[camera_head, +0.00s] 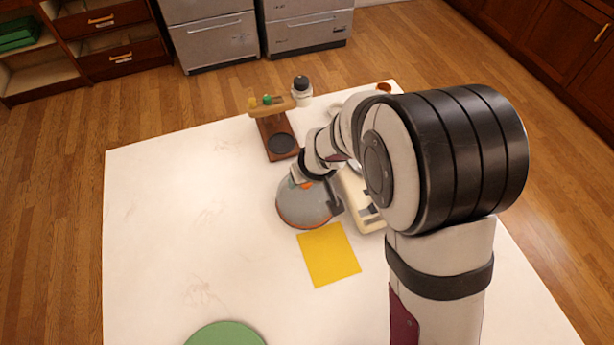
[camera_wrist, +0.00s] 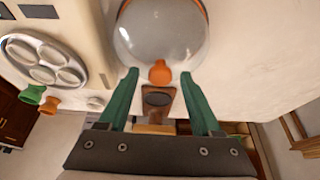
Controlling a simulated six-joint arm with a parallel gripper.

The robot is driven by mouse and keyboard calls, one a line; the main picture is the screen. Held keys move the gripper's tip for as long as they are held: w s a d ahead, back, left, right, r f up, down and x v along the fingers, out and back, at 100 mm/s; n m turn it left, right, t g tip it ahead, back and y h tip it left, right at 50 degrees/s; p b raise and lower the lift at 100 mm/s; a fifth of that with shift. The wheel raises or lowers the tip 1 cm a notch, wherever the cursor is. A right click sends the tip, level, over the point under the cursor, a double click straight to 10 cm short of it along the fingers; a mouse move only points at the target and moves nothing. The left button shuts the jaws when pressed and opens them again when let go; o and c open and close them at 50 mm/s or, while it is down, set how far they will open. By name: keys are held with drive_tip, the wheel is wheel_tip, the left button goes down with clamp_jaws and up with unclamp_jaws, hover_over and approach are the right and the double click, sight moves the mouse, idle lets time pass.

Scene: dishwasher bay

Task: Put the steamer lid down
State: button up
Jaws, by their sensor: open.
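The steamer lid (camera_head: 300,210) is a grey, see-through dome with an orange rim and an orange knob. In the head view it appears to rest on the white table, just behind the yellow square (camera_head: 328,255). In the wrist view the lid (camera_wrist: 160,32) is at the top middle, with its knob (camera_wrist: 160,72) toward me. My gripper (camera_wrist: 159,76) is open. Its green fingers stand on either side of the knob, with gaps visible between the fingers and the knob. In the head view my arm hides most of the gripper.
A cream appliance (camera_head: 359,203) stands right of the lid, partly behind my arm. A wooden stand with a black disc (camera_head: 281,143) is behind the lid, and a dark-topped jar (camera_head: 301,90) is farther back. A green round mat (camera_head: 225,335) lies at the front. The table's left side is clear.

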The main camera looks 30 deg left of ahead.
drive_tip(key=v, duration=1.2)
drive_tip(key=s+d+r+m+g+h, duration=0.1)
drive_tip(key=s+d+m, duration=0.15)
drive_tip(key=d, duration=0.35)
drive_tip(key=s+d+r+m, duration=0.2)
drive_tip(key=d+m, duration=0.1)
drive_tip(key=d, duration=0.4)
drive_tip(key=s+d+m+g, duration=0.2)
drive_tip(key=s+d+m, duration=0.6)
drive_tip(key=s, duration=0.5)
drive_tip(key=shift+s+d+f+m, duration=0.2)
drive_tip(key=shift+s+d+m, duration=0.2)
drive_tip(key=shift+m, duration=0.15)
